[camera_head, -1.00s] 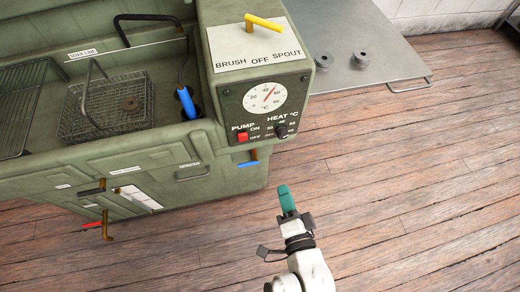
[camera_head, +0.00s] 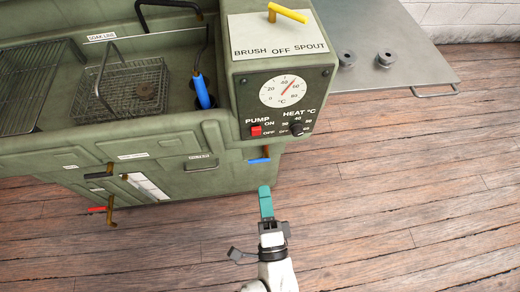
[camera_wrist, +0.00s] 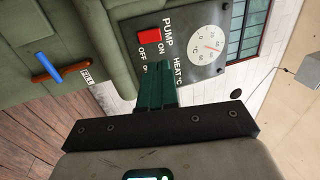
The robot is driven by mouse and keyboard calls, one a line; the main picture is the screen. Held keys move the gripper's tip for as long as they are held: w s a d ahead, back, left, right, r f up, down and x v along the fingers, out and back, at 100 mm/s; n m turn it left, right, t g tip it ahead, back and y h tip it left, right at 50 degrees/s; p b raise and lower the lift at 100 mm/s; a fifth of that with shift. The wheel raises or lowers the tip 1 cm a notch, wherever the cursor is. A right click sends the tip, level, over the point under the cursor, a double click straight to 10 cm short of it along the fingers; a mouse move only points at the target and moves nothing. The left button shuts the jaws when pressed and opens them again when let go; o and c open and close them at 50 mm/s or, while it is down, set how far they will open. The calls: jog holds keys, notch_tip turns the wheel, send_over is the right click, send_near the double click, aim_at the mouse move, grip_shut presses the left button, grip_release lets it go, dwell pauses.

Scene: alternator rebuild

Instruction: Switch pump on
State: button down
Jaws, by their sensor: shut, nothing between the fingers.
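The pump switch (camera_head: 256,131) is a red rocker on the dark panel of the green washing machine, under the word PUMP with ON and OFF marked beside it. It also shows in the wrist view (camera_wrist: 149,36), above my fingers. I cannot tell clearly which side of the rocker is pressed. My gripper (camera_head: 265,190) has teal fingers, shut and empty. It hangs in the air in front of the machine, below the panel and apart from it. In the wrist view the fingertips (camera_wrist: 157,80) point towards the panel and hide part of the heat control.
A heat knob (camera_head: 297,129) and a temperature dial (camera_head: 283,91) are on the same panel. A lever with a blue handle (camera_head: 259,160) sticks out below it. A yellow lever (camera_head: 287,13) is on top. A metal side table (camera_head: 410,70) stands right. The floor in front is clear.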

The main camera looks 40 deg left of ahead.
aim_at(256, 131)
jog(key=p+x, duration=0.1)
jog(key=x, duration=1.2)
jog(key=shift+w+a+r+p, duration=0.1)
jog(key=shift+w+a+p, duration=0.1)
jog(key=shift+w+p, duration=0.2)
jog(key=shift+r+p, duration=0.2)
jog(key=shift+p, duration=0.25)
jog(key=shift+r+p, duration=0.1)
jog(key=shift+p, duration=0.25)
